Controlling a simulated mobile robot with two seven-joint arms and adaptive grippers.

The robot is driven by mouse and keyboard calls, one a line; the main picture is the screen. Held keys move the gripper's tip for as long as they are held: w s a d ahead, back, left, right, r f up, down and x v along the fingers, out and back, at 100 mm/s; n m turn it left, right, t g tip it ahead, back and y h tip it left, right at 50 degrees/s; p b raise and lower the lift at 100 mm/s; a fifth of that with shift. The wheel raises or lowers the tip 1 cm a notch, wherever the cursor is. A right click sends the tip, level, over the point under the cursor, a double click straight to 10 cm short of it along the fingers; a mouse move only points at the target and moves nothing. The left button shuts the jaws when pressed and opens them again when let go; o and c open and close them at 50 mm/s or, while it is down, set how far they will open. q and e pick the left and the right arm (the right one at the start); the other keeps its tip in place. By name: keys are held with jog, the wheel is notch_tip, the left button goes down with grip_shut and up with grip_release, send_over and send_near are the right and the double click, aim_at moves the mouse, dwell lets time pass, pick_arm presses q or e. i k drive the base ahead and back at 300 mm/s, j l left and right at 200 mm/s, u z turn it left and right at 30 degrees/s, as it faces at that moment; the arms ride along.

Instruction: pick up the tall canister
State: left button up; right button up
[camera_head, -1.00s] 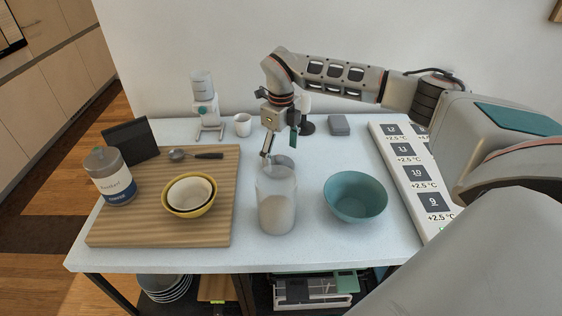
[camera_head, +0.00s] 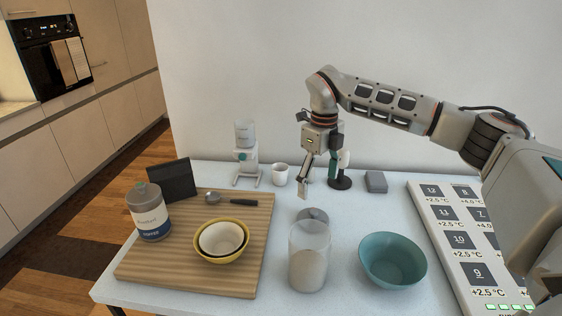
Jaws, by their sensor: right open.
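A tall clear canister (camera_head: 309,262) with pale contents stands upright at the front middle of the table. A grey round lid-like shape (camera_head: 313,215) shows at its top rear; I cannot tell whether it sits on the canister or behind it. A shorter grey canister with a coffee label (camera_head: 150,212) stands on the wooden board at the left. My right gripper (camera_head: 318,184) is open and empty, pointing down, above and behind the clear canister and apart from it in the picture. My left gripper is out of view.
A teal bowl (camera_head: 393,261) stands close to the right of the clear canister. Nested bowls (camera_head: 222,240) and a spoon (camera_head: 230,200) are on the board (camera_head: 190,278). A white mug (camera_head: 280,174), a grinder-like device (camera_head: 246,155) and a grey block (camera_head: 376,182) stand behind.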

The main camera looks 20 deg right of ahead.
aim_at(310, 241)
jog(key=k+l, duration=0.2)
jog(key=k, duration=0.3)
jog(key=k+l, duration=0.15)
jog(key=k, duration=0.3)
jog(key=k+l, duration=0.2)
jog(key=k, duration=0.3)
